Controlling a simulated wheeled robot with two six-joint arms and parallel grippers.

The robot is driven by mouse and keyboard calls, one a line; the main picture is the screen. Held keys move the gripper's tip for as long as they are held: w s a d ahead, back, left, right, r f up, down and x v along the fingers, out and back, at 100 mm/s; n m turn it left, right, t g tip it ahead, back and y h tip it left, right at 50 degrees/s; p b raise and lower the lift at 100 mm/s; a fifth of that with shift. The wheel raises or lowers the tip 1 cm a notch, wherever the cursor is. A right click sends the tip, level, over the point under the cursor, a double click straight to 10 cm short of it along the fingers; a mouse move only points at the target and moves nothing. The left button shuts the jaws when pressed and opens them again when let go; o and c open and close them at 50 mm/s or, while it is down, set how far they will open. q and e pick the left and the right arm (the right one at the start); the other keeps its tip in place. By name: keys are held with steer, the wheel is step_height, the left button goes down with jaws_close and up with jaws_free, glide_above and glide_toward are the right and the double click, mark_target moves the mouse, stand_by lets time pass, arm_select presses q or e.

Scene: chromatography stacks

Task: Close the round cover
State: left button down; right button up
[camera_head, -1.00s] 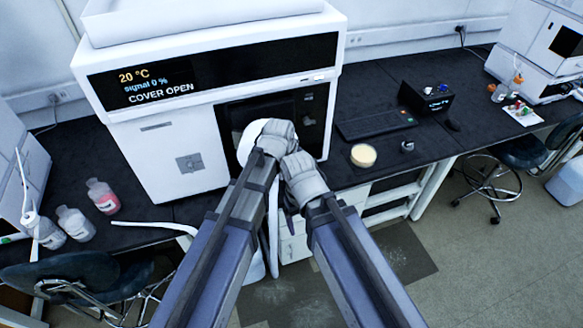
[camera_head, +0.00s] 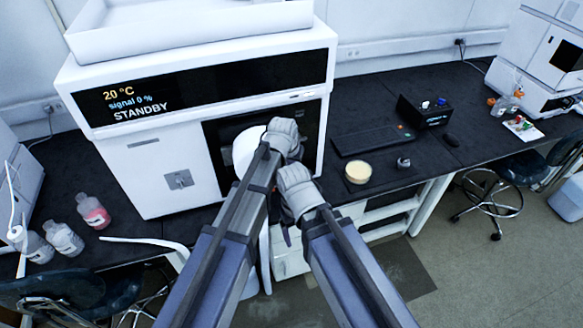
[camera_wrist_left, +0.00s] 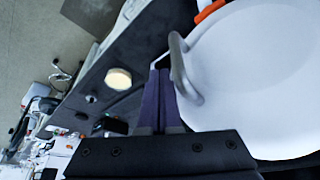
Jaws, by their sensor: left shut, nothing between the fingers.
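The round cover (camera_head: 246,150) is a white disc on the dark front recess of the white instrument (camera_head: 150,168). It is partly hidden behind my left gripper (camera_head: 284,138). The instrument's display (camera_head: 138,103) reads "20 °C, signal 0 %, STANDBY". In the left wrist view the white cover (camera_wrist_left: 260,75) fills the right side, with a grey curved handle (camera_wrist_left: 180,70) at its edge. My left gripper's fingers (camera_wrist_left: 160,98) are together and empty, beside the handle; whether they touch it is unclear. My right gripper (camera_head: 298,190) is lower, in front of the bench; its fingertips are not clear.
A cream-topped round dish (camera_head: 358,172), a keyboard (camera_head: 374,140) and a black box (camera_head: 426,110) stand on the dark bench to the right. Several bottles, one pink (camera_head: 93,211), stand at the left. A stool (camera_head: 492,180) is at the right.

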arm_select(q)
steer(key=shift+w+d+r, duration=0.15)
steer(key=shift+w, duration=0.65)
arm_select(e)
steer(key=shift+s+a+r, duration=0.1)
steer(key=shift+s+a, duration=0.05)
steer(key=shift+s, duration=0.1)
